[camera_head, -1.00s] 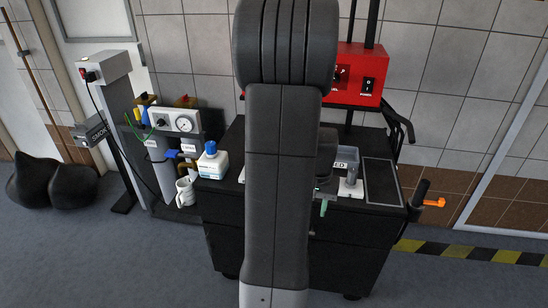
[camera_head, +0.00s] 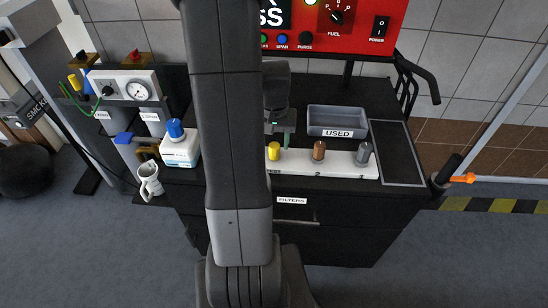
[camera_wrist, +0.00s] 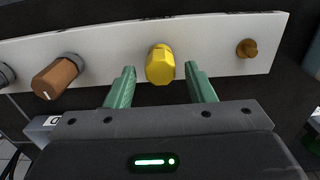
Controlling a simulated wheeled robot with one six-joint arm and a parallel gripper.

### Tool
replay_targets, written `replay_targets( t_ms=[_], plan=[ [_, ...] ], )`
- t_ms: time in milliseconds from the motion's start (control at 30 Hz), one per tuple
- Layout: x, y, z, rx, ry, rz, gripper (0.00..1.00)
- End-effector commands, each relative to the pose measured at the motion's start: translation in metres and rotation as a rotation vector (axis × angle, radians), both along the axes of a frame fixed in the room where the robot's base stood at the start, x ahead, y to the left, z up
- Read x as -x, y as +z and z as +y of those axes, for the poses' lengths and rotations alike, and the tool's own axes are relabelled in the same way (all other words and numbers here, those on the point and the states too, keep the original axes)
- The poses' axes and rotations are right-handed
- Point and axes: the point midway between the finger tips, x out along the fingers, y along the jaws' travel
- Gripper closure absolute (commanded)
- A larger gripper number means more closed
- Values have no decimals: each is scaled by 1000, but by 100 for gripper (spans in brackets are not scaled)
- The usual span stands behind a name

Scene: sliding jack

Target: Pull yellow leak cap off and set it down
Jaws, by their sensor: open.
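The yellow leak cap (camera_head: 273,151) sits upright on the white strip (camera_head: 340,167) on top of the black cart. In the wrist view the yellow cap (camera_wrist: 160,65) lies between and just beyond my two green fingertips. My gripper (camera_wrist: 163,80) is open, with a gap on both sides of the cap and nothing held. In the head view my gripper (camera_head: 281,138) is beside the cap, partly hidden behind my arm. The left end of the strip is hidden by my arm there.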

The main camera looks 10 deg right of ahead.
Motion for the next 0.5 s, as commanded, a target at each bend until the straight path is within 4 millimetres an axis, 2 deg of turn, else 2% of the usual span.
replay_targets(
  t_ms=[33,133,500],
  plan=[
    [0,-12,0,0,0,1,51],
    [0,-18,0,0,0,1,51],
    [0,-20,0,0,0,0,51]
  ],
)
